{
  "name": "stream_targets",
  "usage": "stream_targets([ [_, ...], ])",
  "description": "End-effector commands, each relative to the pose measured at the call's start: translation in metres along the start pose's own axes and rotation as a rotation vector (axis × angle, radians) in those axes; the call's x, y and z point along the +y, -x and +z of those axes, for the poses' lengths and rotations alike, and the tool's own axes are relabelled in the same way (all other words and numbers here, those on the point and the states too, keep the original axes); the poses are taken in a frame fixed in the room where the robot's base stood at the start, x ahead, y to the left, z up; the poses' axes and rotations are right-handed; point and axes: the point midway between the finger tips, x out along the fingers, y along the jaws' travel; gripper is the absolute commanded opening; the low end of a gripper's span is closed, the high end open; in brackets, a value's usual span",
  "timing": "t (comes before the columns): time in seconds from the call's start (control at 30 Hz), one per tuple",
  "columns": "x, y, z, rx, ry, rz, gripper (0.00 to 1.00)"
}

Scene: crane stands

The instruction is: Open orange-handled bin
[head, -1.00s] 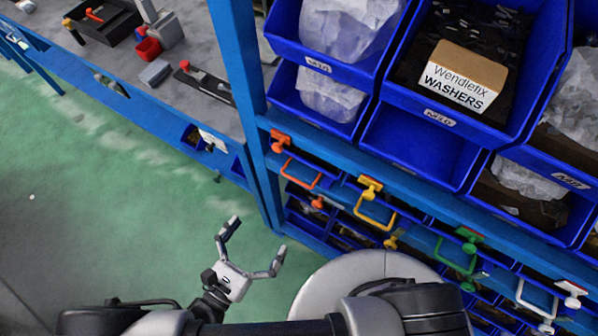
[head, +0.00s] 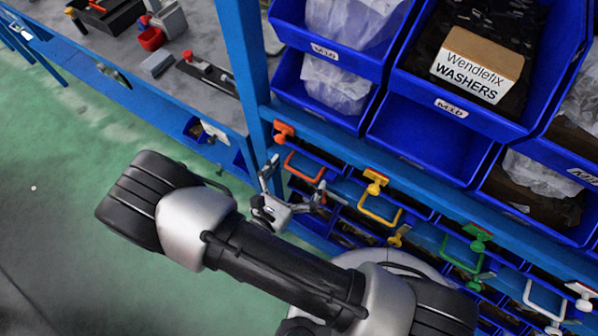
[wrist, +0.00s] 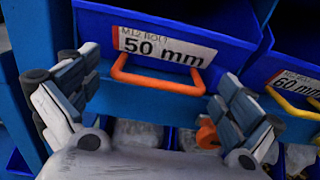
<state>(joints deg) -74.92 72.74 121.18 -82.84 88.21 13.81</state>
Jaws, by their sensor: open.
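The orange-handled bin (wrist: 186,42) is a blue drawer with a label reading "50 mm" in the wrist view. Its orange handle (wrist: 158,81) is a wide loop on the bin's front, and it also shows in the head view (head: 304,168). My gripper (wrist: 150,97) is open, with one finger to each side of the handle. No finger visibly touches the handle. The bin's inside is mostly hidden.
A yellow-handled bin (wrist: 297,103) is close on the right. Green (head: 459,255) and white (head: 543,301) handles follow further right. A blue rack post (head: 243,75) stands left of the bins. Open bins (head: 427,140) sit above. Green floor (head: 70,200) is clear to the left.

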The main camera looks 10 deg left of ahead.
Motion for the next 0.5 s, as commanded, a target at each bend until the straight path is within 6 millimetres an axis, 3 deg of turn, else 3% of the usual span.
stream_targets([
  [0.23,0.0,-0.0008,0.0003,0.0,0.0,0.0,1.0],
  [0.5,-0.0001,-0.0007,0.0002,0.0,0.0,0.0,0.83],
])
